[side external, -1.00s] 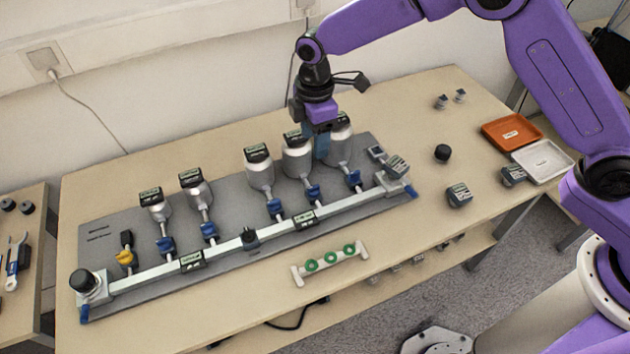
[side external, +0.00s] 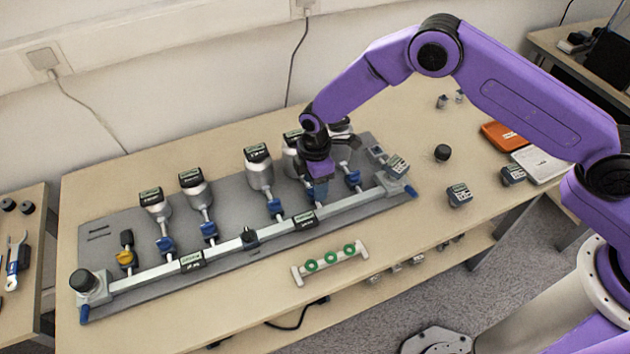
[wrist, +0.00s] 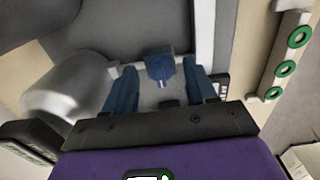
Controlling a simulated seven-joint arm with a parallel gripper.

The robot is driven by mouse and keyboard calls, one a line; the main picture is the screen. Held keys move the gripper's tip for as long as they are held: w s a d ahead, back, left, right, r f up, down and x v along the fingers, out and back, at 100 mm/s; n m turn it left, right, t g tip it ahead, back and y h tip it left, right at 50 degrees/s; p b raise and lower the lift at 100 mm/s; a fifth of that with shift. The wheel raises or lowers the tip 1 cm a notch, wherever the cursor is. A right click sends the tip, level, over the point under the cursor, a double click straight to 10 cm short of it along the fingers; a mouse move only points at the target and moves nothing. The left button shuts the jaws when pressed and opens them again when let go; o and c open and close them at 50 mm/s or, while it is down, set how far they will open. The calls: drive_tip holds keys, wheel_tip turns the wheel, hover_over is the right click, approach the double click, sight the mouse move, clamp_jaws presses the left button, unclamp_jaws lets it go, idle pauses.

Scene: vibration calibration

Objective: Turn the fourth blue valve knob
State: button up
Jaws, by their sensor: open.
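A row of blue valve knobs runs along the rail in the side external view. The first (side external: 165,245), second (side external: 209,231), third (side external: 275,208) and fifth (side external: 353,179) are visible. In the wrist view, a blue knob (wrist: 160,68) shows just ahead of and between the two blue fingers of my gripper (wrist: 160,84). The fingers are apart, with a gap on each side of the knob, and hold nothing.
A grey metal bottle (wrist: 68,90) stands close to the left finger in the wrist view. The long rail (side external: 225,248) runs in front of the knobs. A small rack with green rings (side external: 330,260) lies in front of the board. A yellow knob (side external: 126,258) sits at the far left.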

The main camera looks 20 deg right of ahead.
drive_tip(key=c, duration=1)
drive_tip(key=shift+m, duration=0.3)
drive_tip(key=m, duration=0.3)
drive_tip(key=shift+s+m, duration=0.1)
drive_tip(key=shift+m, duration=0.3)
drive_tip(key=m, duration=0.9)
drive_tip(key=shift+s+a, duration=0.1)
drive_tip(key=m, duration=0.4)
drive_tip(key=shift+a, duration=0.1)
drive_tip(key=shift+m, duration=0.4)
